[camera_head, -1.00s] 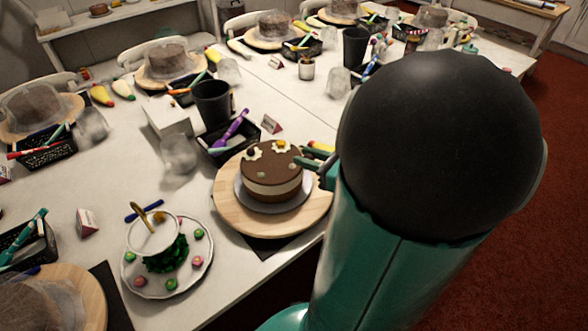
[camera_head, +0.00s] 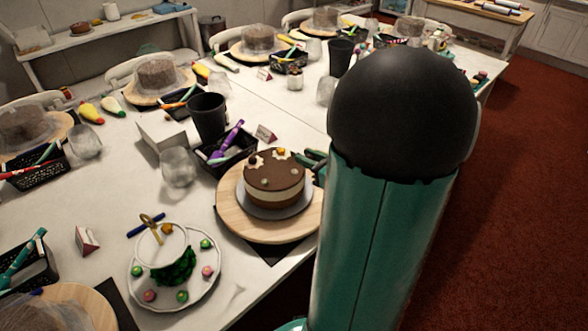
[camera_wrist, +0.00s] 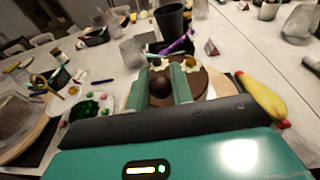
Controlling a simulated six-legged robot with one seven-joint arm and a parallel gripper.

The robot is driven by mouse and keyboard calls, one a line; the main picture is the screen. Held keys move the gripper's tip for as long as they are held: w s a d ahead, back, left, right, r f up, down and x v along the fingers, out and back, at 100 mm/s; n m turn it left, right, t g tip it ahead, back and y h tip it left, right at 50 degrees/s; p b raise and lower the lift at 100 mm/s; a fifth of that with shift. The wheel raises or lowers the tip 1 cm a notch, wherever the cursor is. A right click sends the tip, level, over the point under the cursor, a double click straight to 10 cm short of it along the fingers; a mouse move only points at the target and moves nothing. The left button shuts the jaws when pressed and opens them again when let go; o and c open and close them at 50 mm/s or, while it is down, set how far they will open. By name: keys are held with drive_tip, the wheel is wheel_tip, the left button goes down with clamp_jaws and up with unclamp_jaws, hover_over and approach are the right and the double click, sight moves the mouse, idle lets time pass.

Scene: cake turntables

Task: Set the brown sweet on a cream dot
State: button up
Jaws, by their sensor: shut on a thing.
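The brown sweet (camera_wrist: 161,91) is a dark round ball. My gripper (camera_wrist: 164,86) is shut on it, with one green finger on each side, in the wrist view. The round brown cake (camera_head: 273,184) has a pale middle band. Cream dots lie on its top; one at the back (camera_head: 284,153) carries a golden sweet, and a dark spot shows at the back-left dot (camera_head: 255,161). Paler dots are nearer the front. In the head view my gripper (camera_head: 314,160) shows at the cake's right edge, partly hidden by my arm; the held sweet is hidden there.
The cake stands on a wooden turntable (camera_head: 231,213) near the table's edge. A white plate (camera_head: 205,281) with green and pink sweets is front left. A black basket (camera_head: 228,155) and black cup (camera_head: 207,117) stand behind. A yellow piping bag (camera_wrist: 262,96) lies right in the wrist view.

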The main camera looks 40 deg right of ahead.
drive_tip(key=w+d+f, duration=0.2)
drive_tip(key=w, duration=0.2)
hover_over(295, 172)
drive_tip(key=f, duration=0.2)
drive_tip(key=s+f, duration=0.1)
drive_tip(key=f, duration=0.1)
drive_tip(key=shift+a+f, duration=0.2)
drive_tip(key=shift+f, duration=0.1)
drive_tip(key=shift+w+d+f, duration=0.1)
drive_tip(key=shift+w+f, duration=0.2)
drive_tip(key=shift+f, duration=0.1)
drive_tip(key=shift+w+f, duration=0.15)
drive_tip(key=shift+f, duration=1.45)
drive_tip(key=shift+f, duration=0.2)
drive_tip(key=o, duration=1)
drive_tip(key=shift+c, duration=0.2)
drive_tip(key=shift+r, duration=0.1)
